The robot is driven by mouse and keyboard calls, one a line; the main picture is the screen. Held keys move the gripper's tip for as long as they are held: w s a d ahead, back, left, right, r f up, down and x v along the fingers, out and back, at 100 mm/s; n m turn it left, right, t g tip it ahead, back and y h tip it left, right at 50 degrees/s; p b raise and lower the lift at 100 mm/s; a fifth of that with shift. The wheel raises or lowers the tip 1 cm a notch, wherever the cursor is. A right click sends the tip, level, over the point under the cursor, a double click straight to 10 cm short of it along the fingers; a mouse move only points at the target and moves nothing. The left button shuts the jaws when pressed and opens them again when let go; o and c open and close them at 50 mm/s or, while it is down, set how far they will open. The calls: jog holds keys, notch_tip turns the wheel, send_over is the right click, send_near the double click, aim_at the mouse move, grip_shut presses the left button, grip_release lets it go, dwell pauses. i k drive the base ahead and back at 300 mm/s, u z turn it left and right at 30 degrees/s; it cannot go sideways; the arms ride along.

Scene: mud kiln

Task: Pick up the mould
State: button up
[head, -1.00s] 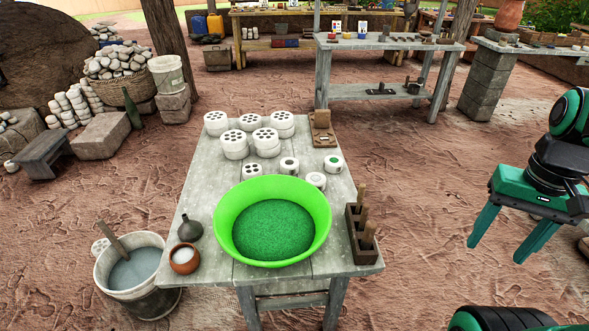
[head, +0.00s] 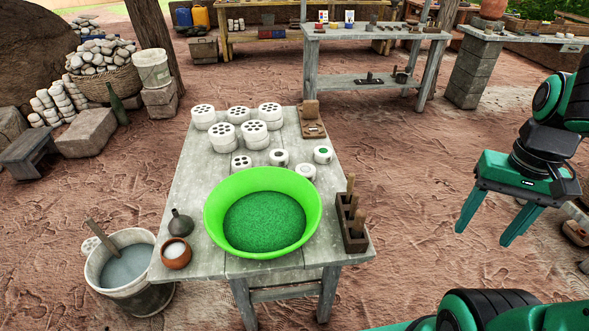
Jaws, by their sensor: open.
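Several white round blocks with holes in their tops stand on the grey wooden table, some of them stacked, such as the one at the middle back (head: 223,136). Smaller white rounds (head: 279,157) stand in front of them, one with a green centre (head: 323,154). These look like moulds; I cannot tell which one is the mould named in the task. My gripper (head: 483,237) hangs at the right, fingers apart and pointing down, with nothing between them. It is clear of the table, to the right of it.
A green bowl (head: 309,224) of green grains fills the table's front. A wooden holder with upright handles (head: 353,240) stands at its right edge. A dark flask (head: 180,225) and a small brown pot (head: 176,256) sit front left. A bucket (head: 125,287) stands left, on the ground.

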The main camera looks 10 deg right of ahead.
aim_at(307, 171)
jog(key=k, duration=1.3)
jog(key=u, duration=0.3)
jog(key=i, duration=1.75)
jog(key=z, duration=0.3)
